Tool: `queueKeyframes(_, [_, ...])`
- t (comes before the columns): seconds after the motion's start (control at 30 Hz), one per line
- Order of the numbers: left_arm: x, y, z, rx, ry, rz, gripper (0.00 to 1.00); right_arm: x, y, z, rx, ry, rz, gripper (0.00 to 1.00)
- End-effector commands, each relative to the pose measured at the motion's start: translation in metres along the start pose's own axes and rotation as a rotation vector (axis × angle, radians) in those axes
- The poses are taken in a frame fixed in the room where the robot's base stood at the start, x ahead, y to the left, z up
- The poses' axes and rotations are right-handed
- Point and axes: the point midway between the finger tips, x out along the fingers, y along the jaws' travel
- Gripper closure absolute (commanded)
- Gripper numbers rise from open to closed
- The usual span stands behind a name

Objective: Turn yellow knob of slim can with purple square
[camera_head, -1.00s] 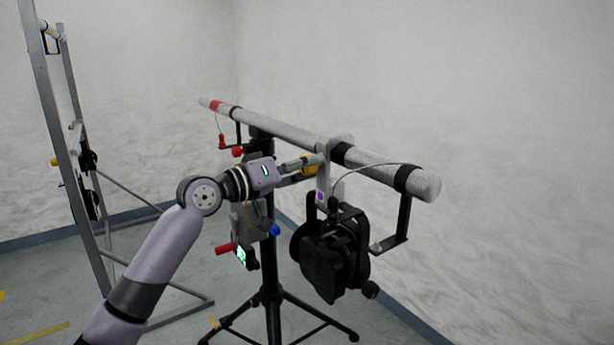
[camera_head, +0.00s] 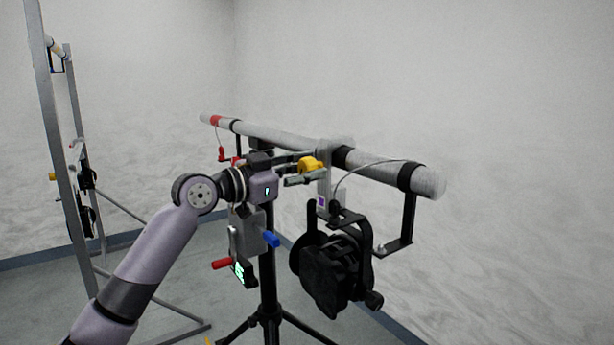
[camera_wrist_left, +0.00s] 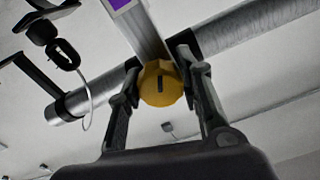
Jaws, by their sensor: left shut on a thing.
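The yellow knob (camera_head: 311,164) is on the light grey clamp of the slim black can (camera_head: 335,268), which hangs from the pipe. The purple square (camera_head: 321,201) is on the clamp's lower part; it also shows at the top of the left wrist view (camera_wrist_left: 118,3). My left gripper (camera_head: 306,168) comes from the left and is shut on the yellow knob. In the left wrist view the knob (camera_wrist_left: 161,84) sits between the two fingers, its dark slot facing the camera. My right gripper is not in view.
The grey pipe (camera_head: 275,137) runs across on a black stand (camera_head: 268,285). A grey box (camera_head: 247,232) with red (camera_head: 221,264) and blue (camera_head: 271,240) knobs hangs under my left wrist. A cable loops above the can. A metal frame (camera_head: 85,260) stands at left.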

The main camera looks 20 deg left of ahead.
Motion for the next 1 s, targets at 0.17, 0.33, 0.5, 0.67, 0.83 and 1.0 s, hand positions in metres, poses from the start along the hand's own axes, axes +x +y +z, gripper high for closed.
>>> queueKeyframes(0.17, [0.000, 0.001, 0.004, 0.167, -0.006, 0.005, 0.95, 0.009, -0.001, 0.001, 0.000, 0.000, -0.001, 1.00])
queueKeyframes(0.33, [0.001, 0.001, 0.004, 0.328, -0.006, 0.009, 0.95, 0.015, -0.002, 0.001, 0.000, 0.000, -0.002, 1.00])
queueKeyframes(0.5, [0.001, 0.000, 0.004, 0.489, -0.006, 0.012, 0.95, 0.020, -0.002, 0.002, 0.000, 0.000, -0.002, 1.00])
queueKeyframes(0.67, [0.001, 0.000, 0.004, 0.642, -0.006, 0.014, 0.95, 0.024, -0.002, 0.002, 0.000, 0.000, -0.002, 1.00])
queueKeyframes(0.83, [0.001, -0.001, 0.003, 0.803, -0.005, 0.017, 0.95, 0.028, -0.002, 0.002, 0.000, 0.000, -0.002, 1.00])
queueKeyframes(1.0, [0.001, -0.001, 0.003, 0.964, -0.004, 0.020, 0.95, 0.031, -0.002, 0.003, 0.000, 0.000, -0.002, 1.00])
